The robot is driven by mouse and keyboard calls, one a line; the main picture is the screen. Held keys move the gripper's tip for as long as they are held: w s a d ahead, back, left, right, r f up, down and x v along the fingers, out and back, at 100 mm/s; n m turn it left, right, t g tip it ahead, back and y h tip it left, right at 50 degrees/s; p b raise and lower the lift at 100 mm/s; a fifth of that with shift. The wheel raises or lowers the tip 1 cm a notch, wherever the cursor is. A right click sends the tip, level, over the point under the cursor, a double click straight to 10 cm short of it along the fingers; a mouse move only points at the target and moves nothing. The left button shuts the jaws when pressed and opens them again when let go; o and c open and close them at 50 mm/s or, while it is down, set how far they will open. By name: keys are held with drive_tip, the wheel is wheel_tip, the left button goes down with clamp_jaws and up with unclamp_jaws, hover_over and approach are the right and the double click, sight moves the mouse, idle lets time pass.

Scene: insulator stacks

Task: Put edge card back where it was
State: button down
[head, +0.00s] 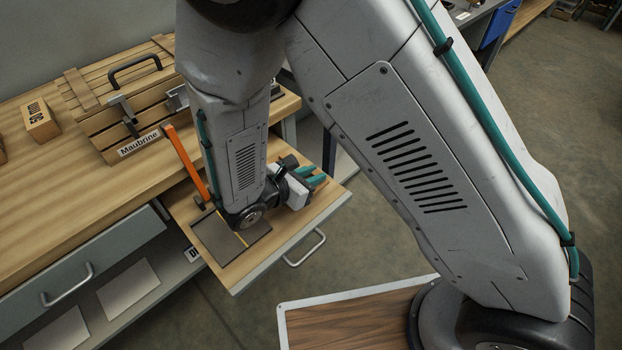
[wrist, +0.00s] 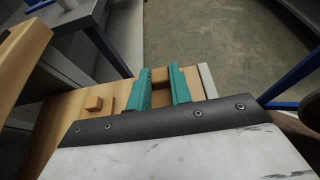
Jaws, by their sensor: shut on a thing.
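My gripper (head: 312,175) has teal fingers and sits low over the right part of an open drawer (head: 285,240) in the head view. In the wrist view the teal fingers (wrist: 162,82) are shut on a small brown piece (wrist: 160,74) between their tips. This piece may be the edge card, but its shape is mostly hidden. The head view does not show it clearly. A dark grey flat panel with a yellow line (head: 215,236) lies in the drawer, left of the gripper.
A slatted wooden crate labelled Maubrine (head: 140,143) stands on the bench (head: 75,200) behind the drawer. A wooden block (head: 40,120) is at the left. Open floor (wrist: 220,35) lies beyond the drawer.

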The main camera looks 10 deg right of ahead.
drive_tip(key=shift+w+f, duration=0.1)
drive_tip(key=shift+f, duration=1.65)
drive_tip(key=shift+f, duration=0.1)
drive_tip(key=c, duration=1.3)
unclamp_jaws()
